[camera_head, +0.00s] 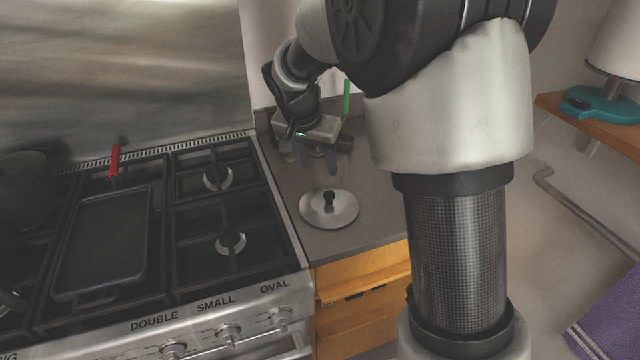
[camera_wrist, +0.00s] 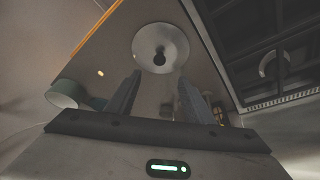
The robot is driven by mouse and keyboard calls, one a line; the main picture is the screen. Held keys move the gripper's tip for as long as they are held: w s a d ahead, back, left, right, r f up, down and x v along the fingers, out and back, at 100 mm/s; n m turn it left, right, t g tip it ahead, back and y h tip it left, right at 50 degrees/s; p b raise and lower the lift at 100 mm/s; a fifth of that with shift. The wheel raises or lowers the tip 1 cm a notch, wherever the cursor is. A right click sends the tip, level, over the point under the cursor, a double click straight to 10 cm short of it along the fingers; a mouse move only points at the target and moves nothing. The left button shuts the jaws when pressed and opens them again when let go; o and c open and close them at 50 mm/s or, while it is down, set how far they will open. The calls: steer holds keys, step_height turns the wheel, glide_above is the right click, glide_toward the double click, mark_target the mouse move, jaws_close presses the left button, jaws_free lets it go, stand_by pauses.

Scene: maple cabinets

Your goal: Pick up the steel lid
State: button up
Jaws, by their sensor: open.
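The steel lid (camera_head: 329,208) is a round, shiny disc with a dark knob. It lies flat on the grey counter (camera_head: 380,222) to the right of the stove, near the counter's front edge. It also shows at the top middle of the wrist view (camera_wrist: 161,48), beyond the fingertips. My gripper (camera_head: 318,166) hangs above the back part of the counter, behind the lid and apart from it. In the wrist view its two fingers (camera_wrist: 158,90) are spread with nothing held between them.
The gas stove (camera_head: 228,203) with raised grates borders the counter on the left. A rectangular pan (camera_head: 103,243) with a red handle sits on it. A pale cup-like object (camera_wrist: 66,94) and small items stand at the back of the counter. The counter around the lid is clear.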

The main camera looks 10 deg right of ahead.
glide_above(329, 195)
steer(key=s+a, duration=0.2)
steer(key=f, duration=1)
steer(key=shift+d+f+p, duration=0.1)
steer(key=shift+d+p, duration=0.15)
steer(key=shift+p, duration=0.05)
steer(key=shift+p+x, duration=0.4)
steer(key=shift+x, duration=2.35)
steer(key=shift+w, duration=0.1)
jaws_close()
